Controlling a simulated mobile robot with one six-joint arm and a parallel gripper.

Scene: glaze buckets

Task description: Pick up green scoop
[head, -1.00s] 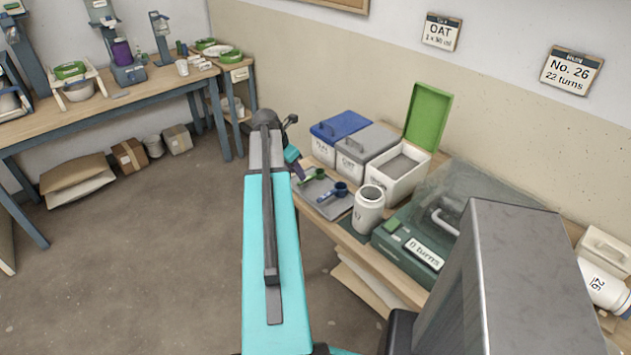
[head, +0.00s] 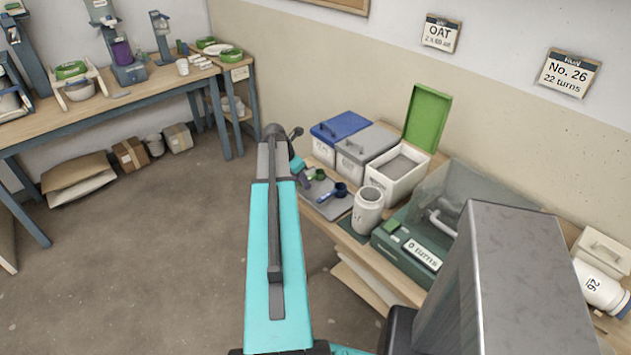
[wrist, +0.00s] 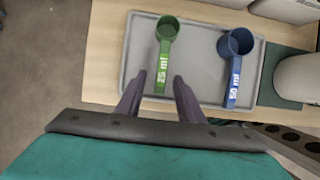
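The green scoop (wrist: 163,58), marked 25 ml, lies on a grey tray (wrist: 196,60) in the wrist view, its cup away from me and its handle toward me. My gripper (wrist: 159,78) is open. Its two dark fingertips are apart, one on each side of the handle's near end as seen from above, with visible gaps. I cannot tell its height above the tray. In the head view the gripper is at the tray's left end, and the scoop is partly hidden there. A blue scoop (wrist: 234,62), marked 50 ml, lies to the right on the same tray.
A white jar (head: 367,212) stands right of the tray. Behind are a blue-lidded bin (head: 338,130), a grey-lidded bin (head: 362,150) and an open bin (head: 396,178) with a green lid raised. A green machine (head: 410,245) stands further right.

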